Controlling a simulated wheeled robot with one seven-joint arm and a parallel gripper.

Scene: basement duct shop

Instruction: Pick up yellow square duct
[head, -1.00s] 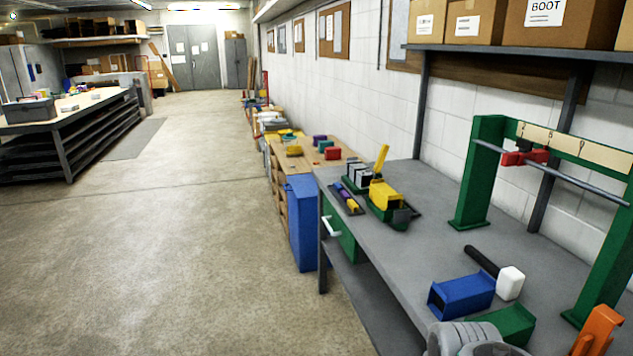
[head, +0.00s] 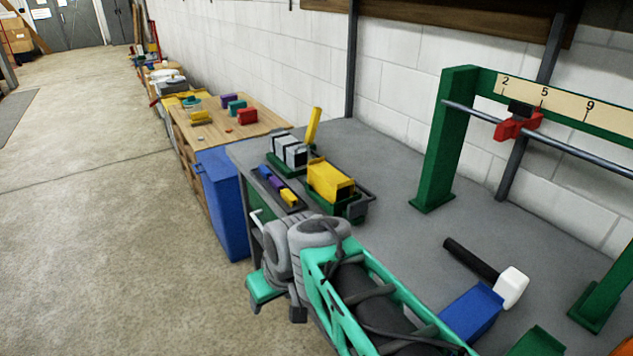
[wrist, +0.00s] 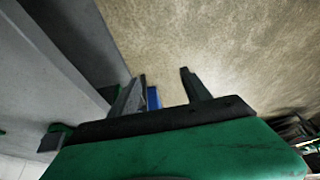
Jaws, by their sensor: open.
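A yellow square duct (head: 331,180) sits in a green holder (head: 352,210) on the grey workbench, near its left end. Its dark open end faces to the right and front. My gripper (wrist: 161,90) is open and empty in the wrist view, its two dark fingers pointing over the concrete floor. In the head view my arm is in front of the bench's left front edge, apart from the duct; the fingers cannot be made out there. The duct is not visible in the wrist view.
Beside the duct are a grey block set (head: 289,151) and a tray of small coloured pieces (head: 277,188). A hammer (head: 485,265), a blue duct (head: 473,313) and a green frame (head: 443,140) are to the right. A blue bin (head: 221,205) stands left of the bench.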

